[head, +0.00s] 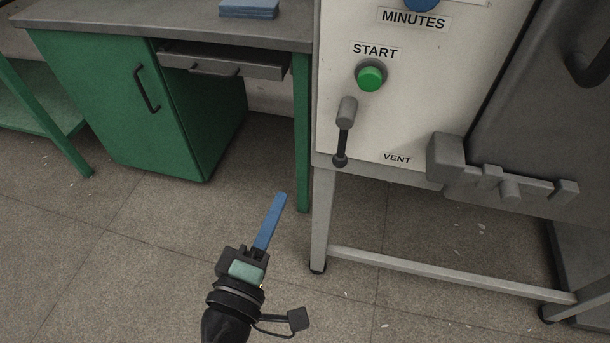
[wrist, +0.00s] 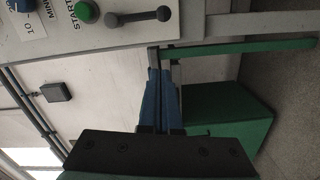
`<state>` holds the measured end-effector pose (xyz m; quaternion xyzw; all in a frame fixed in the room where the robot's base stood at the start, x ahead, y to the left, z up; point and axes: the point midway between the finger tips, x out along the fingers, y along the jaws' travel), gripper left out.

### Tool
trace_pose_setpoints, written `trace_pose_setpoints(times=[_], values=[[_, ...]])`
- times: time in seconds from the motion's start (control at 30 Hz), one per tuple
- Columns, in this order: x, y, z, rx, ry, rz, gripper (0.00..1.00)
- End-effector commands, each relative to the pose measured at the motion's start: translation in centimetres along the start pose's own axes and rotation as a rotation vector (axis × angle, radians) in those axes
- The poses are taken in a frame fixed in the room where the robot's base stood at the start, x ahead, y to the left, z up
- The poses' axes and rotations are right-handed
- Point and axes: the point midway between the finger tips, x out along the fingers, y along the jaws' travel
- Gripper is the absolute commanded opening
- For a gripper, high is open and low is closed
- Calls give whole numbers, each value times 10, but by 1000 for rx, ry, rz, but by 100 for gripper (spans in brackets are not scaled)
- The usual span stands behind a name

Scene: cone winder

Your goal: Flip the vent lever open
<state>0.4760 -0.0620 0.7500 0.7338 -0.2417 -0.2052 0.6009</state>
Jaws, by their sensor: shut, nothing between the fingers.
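The vent lever (head: 344,130) is on the lower left of the white machine panel (head: 425,110), left of the VENT label (head: 397,158). It has a grey hub at the top and a dark arm with a round knob hanging downward. In the wrist view the lever (wrist: 140,17) shows near the top, lying sideways in that turned picture. My gripper (head: 279,198) has blue fingers, which are shut and empty. It is below and left of the lever, apart from it, over the floor. The fingers also show in the wrist view (wrist: 158,75).
A green START button (head: 370,76) sits just above the lever. A grey latch (head: 500,180) and a chamber door are to the right. The machine's leg (head: 322,220) stands below the panel. A green workbench (head: 120,100) is at left. The floor between is clear.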

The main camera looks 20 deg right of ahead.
Motion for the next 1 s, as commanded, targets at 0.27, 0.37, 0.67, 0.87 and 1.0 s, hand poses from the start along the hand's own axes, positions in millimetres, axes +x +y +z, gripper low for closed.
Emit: trace_pose_setpoints(times=[0.27, 0.37, 0.67, 0.87, 1.0], values=[[46, 1, 0, 3, -3, 4, 0], [69, 1, 0, 4, -3, 5, 0], [103, 0, 25, 1, -4, 1, 0], [106, 0, 38, 1, -1, 1, 0], [106, 1, 39, 2, 0, 1, 0]])
